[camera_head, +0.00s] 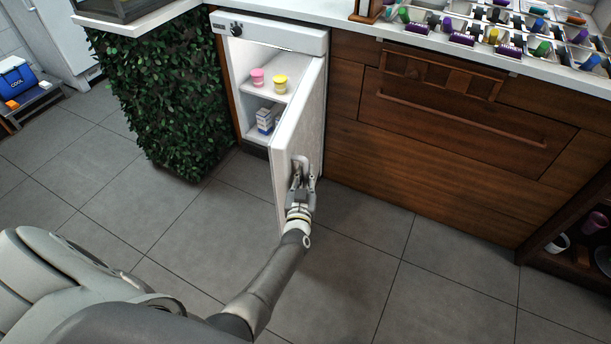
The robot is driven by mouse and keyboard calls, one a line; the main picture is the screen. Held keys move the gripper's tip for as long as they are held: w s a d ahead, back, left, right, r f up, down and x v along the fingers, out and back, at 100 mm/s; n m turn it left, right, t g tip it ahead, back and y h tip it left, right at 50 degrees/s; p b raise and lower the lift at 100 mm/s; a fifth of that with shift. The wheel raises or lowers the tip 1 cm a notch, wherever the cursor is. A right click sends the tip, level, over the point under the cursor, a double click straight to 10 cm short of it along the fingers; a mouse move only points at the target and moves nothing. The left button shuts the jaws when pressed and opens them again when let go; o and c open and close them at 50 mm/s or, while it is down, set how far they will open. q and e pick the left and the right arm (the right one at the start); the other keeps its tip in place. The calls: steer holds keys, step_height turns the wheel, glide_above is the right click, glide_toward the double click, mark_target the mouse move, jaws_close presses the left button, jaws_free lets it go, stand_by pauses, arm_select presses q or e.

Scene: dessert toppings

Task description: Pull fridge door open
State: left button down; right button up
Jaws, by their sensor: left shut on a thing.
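The small white fridge (268,36) stands under the counter, with a dial on its top panel. Its door (287,150) is partly open, swung out toward me and hinged on the right. Through the gap I see a pink cup (257,77) and a yellow cup (280,84) on the upper shelf, and a small box (265,121) on the lower one. My left gripper (302,178) is at the outer face of the door, shut on its handle (300,166). The fingers partly hide the handle. My right gripper is not in view.
A leafy green panel (160,95) stands left of the fridge, and wooden cabinets (430,125) stand right of it. The grey tiled floor (350,260) in front is clear. A counter (345,18) with toppings runs above.

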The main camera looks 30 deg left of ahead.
arm_select(q)
steer(key=shift+r, duration=0.1)
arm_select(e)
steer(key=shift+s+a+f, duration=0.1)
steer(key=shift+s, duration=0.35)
arm_select(q)
steer(key=c, duration=1.7)
jaws_free()
steer(key=shift+w, duration=0.1)
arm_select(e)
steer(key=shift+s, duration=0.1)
arm_select(q)
steer(key=shift+s+d, duration=0.1)
steer(key=shift+s, duration=0.25)
steer(key=shift+v, duration=3.45)
